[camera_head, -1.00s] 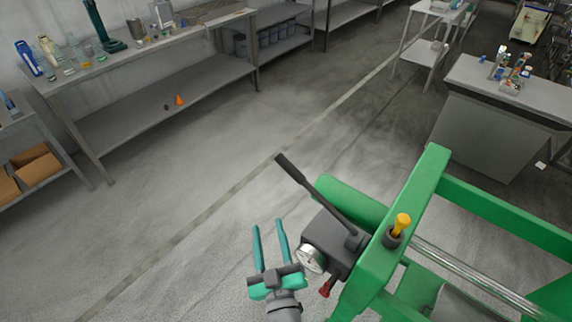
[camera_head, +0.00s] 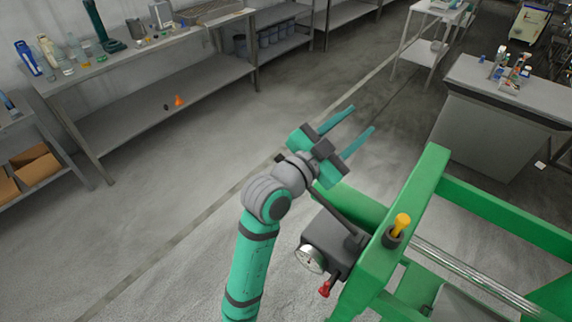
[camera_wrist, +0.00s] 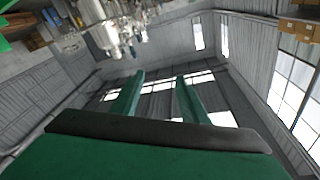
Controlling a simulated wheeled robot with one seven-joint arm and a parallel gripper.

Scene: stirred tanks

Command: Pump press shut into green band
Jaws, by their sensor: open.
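The green press frame (camera_head: 408,205) stands at the lower right in the head view. A dark grey pump block (camera_head: 327,240) is fixed to its left side. My gripper (camera_head: 361,122) is open and empty, above the lever in the picture, fingers pointing up right. In the wrist view its fingers (camera_wrist: 157,97) are apart with nothing between them.
A yellow-topped plug (camera_head: 402,222) stands on the frame beside the pump. A metal workbench (camera_head: 150,85) is at the upper left, and a grey counter (camera_head: 500,120) at the right. The floor between them is clear.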

